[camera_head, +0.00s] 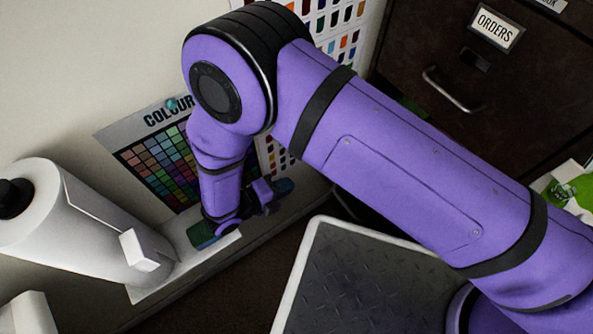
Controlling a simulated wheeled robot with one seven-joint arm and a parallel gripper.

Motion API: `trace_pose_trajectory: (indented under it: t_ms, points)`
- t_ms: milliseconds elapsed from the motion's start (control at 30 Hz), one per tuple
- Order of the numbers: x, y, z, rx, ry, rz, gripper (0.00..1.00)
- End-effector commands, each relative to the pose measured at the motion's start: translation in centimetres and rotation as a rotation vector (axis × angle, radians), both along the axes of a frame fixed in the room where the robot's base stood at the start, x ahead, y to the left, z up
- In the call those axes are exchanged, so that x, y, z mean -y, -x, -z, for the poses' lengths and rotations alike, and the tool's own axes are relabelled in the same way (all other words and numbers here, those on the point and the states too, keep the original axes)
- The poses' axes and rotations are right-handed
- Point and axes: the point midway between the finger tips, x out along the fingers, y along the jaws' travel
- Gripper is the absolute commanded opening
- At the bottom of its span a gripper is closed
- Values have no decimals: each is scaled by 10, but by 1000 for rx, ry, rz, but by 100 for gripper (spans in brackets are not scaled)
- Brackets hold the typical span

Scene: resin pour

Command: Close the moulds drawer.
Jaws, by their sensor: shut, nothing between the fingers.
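No drawer labelled for moulds can be made out. A dark drawer cabinet (420,45) stands at the upper right, and my arm covers much of its lower front. Its one readable label says ORDERS, on a drawer front (540,70) that looks closed. A second label at the top edge is cut off. My gripper (284,186) is small in the picture, at the end of my folded arm, in front of the wall posters and left of the cabinet. It is shut and empty, apart from the cabinet.
A white paper roll (75,225) stands at the left by a pale ledge (185,265). A colour chart (150,160) hangs on the wall behind my wrist. Green items (578,190) sit at the right edge.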

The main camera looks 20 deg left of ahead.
Motion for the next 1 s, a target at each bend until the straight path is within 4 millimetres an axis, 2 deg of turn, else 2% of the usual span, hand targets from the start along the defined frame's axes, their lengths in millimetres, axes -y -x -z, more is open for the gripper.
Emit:
trace_pose_trajectory:
  t_ms: [500, 600, 800, 1000]
  points:
    - [53, -72, 28, -1, 1, 3, 0]
    - [61, -83, 27, 0, 0, 2, 0]
    - [71, -98, 27, 0, -1, 1, 0]
    - [74, -102, 27, 0, -1, 1, 0]
